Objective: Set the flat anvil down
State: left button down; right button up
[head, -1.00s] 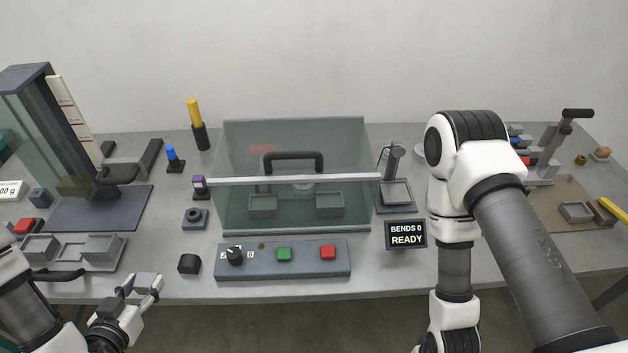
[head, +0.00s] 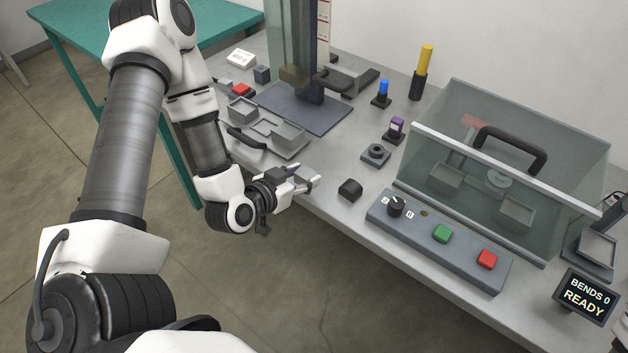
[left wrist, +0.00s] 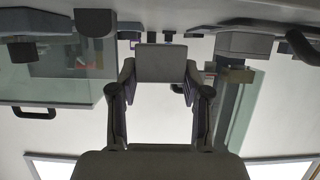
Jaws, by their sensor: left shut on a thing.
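My left gripper (head: 303,181) is at the table's front edge, left of a dark round-topped block (head: 349,189). In the left wrist view its two fingers (left wrist: 160,80) are shut on a plain grey block, which I take for the flat anvil (left wrist: 160,62). The block shows a flat, squarish face between the fingertips. In the head view the fingers mostly hide it, and I cannot tell whether it touches the table. My right gripper is out of view.
A grey tray (head: 290,150) with compartments lies behind the gripper, near the dark tower's base plate (head: 325,118). To the right are a round-holed block (head: 376,154), a control panel (head: 462,262) with buttons, and a clear guard box (head: 590,175). Bare table separates these.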

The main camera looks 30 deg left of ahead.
pick_arm(q)
jog(key=w, duration=0.3)
jog(key=w+a+p, duration=0.1)
jog(key=w, duration=0.2)
jog(key=shift+a, duration=0.15)
jog(key=f, duration=0.3)
jog(key=shift+w+a+f, duration=0.1)
jog(key=shift+w+f, duration=0.2)
jog(key=shift+f, duration=0.2)
jog(key=c, duration=0.5)
grip_release()
jog(key=shift+c, duration=0.2)
